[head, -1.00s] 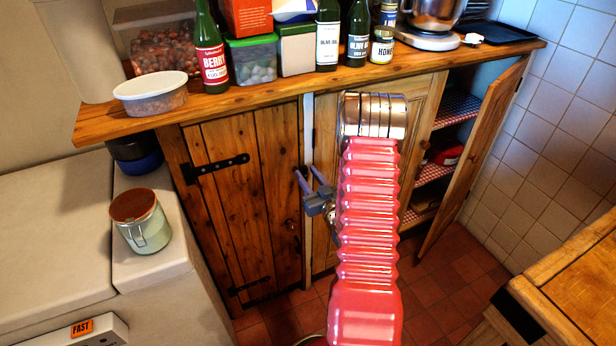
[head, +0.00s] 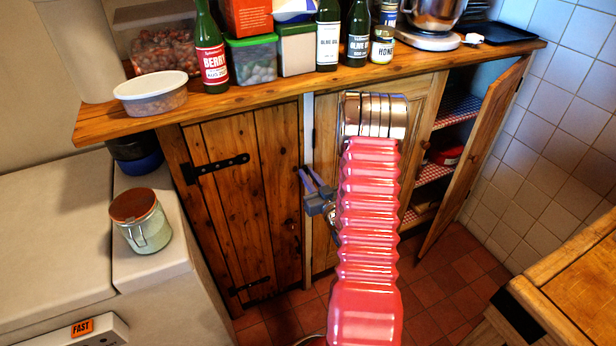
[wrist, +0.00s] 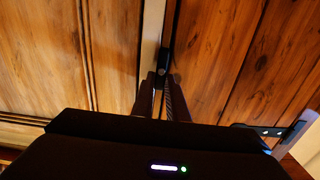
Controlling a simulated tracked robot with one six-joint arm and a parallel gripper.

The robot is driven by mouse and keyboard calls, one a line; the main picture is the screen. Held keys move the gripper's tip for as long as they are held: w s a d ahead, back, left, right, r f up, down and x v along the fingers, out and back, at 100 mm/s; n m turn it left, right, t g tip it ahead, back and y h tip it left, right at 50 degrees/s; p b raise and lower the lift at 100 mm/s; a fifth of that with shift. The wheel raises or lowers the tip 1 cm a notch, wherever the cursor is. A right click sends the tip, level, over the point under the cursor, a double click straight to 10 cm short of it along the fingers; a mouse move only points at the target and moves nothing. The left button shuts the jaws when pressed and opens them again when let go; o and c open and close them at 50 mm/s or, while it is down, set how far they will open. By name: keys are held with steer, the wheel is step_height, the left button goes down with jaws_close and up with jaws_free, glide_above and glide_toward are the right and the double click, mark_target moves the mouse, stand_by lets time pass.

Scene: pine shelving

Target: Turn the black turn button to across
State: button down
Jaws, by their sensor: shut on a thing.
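The black turn button (wrist: 165,62) shows in the wrist view as a short dark piece by the edge of the plank door, roughly lengthwise along the pale upright strip. My gripper (wrist: 163,84) has its two fingers closed on it, and they hide part of it. In the head view my gripper (head: 306,174) reaches the upper right edge of the left plank door (head: 235,190), by the pale upright (head: 308,130). The button is too small and covered there to make out its angle. The left plank door is shut.
My red ribbed arm fills the middle of the head view. The right cupboard door (head: 475,155) stands open. A worktop (head: 270,88) with bottles, tubs and a mixer runs above. A lidded jar (head: 141,220) stands on the pale unit at left. A wooden table (head: 575,275) is at right.

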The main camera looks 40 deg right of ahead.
steer(key=shift+m, duration=0.3)
steer(key=shift+s+d+f+m, duration=0.1)
steer(key=shift+d+f+m, duration=0.2)
steer(key=shift+m, duration=2.6)
steer(key=shift+s+d+f+m, duration=0.15)
steer(key=shift+d+f+m, duration=0.15)
steer(key=shift+m, duration=2.6)
steer(key=shift+s+d+f+m, duration=0.1)
steer(key=shift+d+f+m, duration=0.2)
steer(key=shift+m, duration=2.6)
steer(key=shift+f, duration=0.1)
steer(key=c, duration=1.7)
jaws_free()
steer(key=shift+a, duration=0.1)
steer(key=shift+c, duration=0.2)
steer(key=shift+s, duration=0.1)
steer(key=v, duration=1.3)
steer(key=shift+s+a, duration=0.15)
steer(key=shift+s, duration=0.05)
